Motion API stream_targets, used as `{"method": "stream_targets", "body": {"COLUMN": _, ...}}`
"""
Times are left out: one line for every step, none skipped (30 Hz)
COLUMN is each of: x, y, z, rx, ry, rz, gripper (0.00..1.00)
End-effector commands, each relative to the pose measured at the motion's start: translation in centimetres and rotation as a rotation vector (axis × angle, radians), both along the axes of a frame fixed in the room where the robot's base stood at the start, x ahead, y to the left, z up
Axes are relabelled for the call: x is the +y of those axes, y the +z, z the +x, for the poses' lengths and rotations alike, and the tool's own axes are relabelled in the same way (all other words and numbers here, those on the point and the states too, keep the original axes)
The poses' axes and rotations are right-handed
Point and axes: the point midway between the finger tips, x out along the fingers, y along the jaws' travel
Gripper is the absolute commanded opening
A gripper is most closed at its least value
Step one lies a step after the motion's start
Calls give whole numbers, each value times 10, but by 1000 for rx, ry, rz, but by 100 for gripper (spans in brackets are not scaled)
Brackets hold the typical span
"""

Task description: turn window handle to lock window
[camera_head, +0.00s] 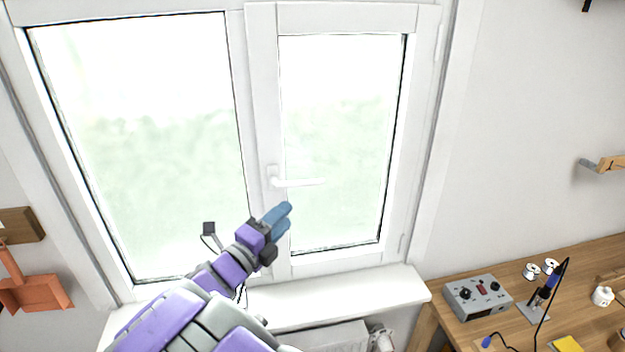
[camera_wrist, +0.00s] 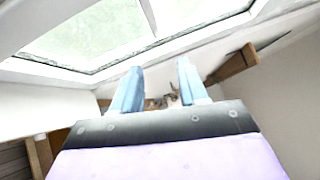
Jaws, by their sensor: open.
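The white window handle (camera_head: 298,182) is on the frame of the right window sash (camera_head: 262,100). Its lever points right, roughly horizontal, across the glass. My gripper (camera_head: 283,216) is just below the handle, apart from it in the head view, with its blue fingers pointing up and right. In the wrist view my gripper (camera_wrist: 157,88) shows its two blue fingers spread apart with nothing between them. The handle cannot be made out in the wrist view. The sash looks flush with the window frame in the head view.
A white sill (camera_head: 350,296) runs below the window, with a radiator (camera_head: 330,338) under it. A wooden desk (camera_head: 590,265) at the right holds a grey box (camera_head: 478,297) and several small items. An orange dustpan (camera_head: 38,292) hangs at the left. The space before the glass is free.

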Motion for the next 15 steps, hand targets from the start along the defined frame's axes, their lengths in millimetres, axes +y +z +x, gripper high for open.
{"method": "stream_targets", "body": {"x": 1, "y": -1, "z": 8, "rx": 2, "ry": -1, "rz": -5, "gripper": 43}}
{"method": "stream_targets", "body": {"x": 2, "y": -2, "z": 13, "rx": 3, "ry": -1, "rz": -10, "gripper": 43}}
{"method": "stream_targets", "body": {"x": 4, "y": -3, "z": 19, "rx": 4, "ry": 0, "rz": -14, "gripper": 43}}
{"method": "stream_targets", "body": {"x": 3, "y": -3, "z": 24, "rx": 4, "ry": 1, "rz": -15, "gripper": 43}}
{"method": "stream_targets", "body": {"x": 3, "y": -3, "z": 28, "rx": 4, "ry": 2, "rz": -16, "gripper": 43}}
{"method": "stream_targets", "body": {"x": 3, "y": -2, "z": 34, "rx": 3, "ry": 2, "rz": -18, "gripper": 43}}
{"method": "stream_targets", "body": {"x": 1, "y": -1, "z": 38, "rx": 2, "ry": 2, "rz": -19, "gripper": 43}}
{"method": "stream_targets", "body": {"x": -1, "y": 0, "z": 43, "rx": 0, "ry": 2, "rz": -18, "gripper": 43}}
{"method": "stream_targets", "body": {"x": -5, "y": 1, "z": 49, "rx": 1, "ry": 0, "rz": -18, "gripper": 43}}
{"method": "stream_targets", "body": {"x": -8, "y": 1, "z": 53, "rx": 1, "ry": 0, "rz": -17, "gripper": 43}}
{"method": "stream_targets", "body": {"x": -13, "y": 2, "z": 57, "rx": 1, "ry": 0, "rz": -15, "gripper": 43}}
{"method": "stream_targets", "body": {"x": -19, "y": 3, "z": 63, "rx": 2, "ry": 2, "rz": -13, "gripper": 43}}
{"method": "stream_targets", "body": {"x": -23, "y": 4, "z": 68, "rx": 2, "ry": 2, "rz": -12, "gripper": 43}}
{"method": "stream_targets", "body": {"x": -27, "y": 5, "z": 72, "rx": 1, "ry": 2, "rz": -11, "gripper": 43}}
{"method": "stream_targets", "body": {"x": -35, "y": 7, "z": 78, "rx": 0, "ry": -1, "rz": -9, "gripper": 43}}
